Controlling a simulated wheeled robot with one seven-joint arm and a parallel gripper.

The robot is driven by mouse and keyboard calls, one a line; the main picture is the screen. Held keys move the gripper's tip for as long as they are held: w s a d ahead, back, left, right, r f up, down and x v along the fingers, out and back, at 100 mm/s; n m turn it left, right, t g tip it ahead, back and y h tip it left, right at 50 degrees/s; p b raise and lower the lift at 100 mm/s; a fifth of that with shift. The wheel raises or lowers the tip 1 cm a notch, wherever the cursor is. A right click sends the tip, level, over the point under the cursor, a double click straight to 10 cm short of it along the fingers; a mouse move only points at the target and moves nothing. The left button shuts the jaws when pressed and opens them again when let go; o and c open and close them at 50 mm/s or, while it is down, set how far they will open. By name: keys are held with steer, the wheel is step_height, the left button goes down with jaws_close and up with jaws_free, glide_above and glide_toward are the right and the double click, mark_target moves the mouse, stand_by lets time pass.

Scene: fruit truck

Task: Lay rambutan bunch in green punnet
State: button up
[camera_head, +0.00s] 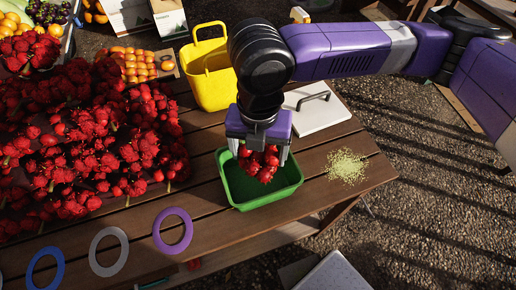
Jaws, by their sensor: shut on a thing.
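My gripper (260,153) points down over the green punnet (296,186) and is shut on a rambutan bunch (262,171). The bunch is red with several fruits and hangs between the fingers, at the height of the punnet's opening or just above it. I cannot tell whether it touches the punnet's floor. The punnet is an open green tray on the brown slatted table (215,217). The front part of its floor is bare. My gripper and the bunch hide part of its back wall.
A large heap of rambutans (90,145) covers the table's left. A yellow basket (208,80) and a white board with a black handle (318,112) stand behind the punnet. Purple (159,239), grey (93,255) and blue rings (31,268) lie in front. Pale grains (347,166) lie to the right.

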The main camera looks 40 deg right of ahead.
steer(key=shift+f+b, duration=2.75)
steer(key=shift+f, duration=1.35)
steer(key=shift+f+b, duration=0.8)
steer(key=shift+f, duration=0.35)
steer(key=shift+c, duration=0.2)
steer(key=o, duration=1)
steer(key=shift+r, duration=0.1)
steer(key=shift+r+p, duration=6.3)
steer(key=shift+r, duration=1.15)
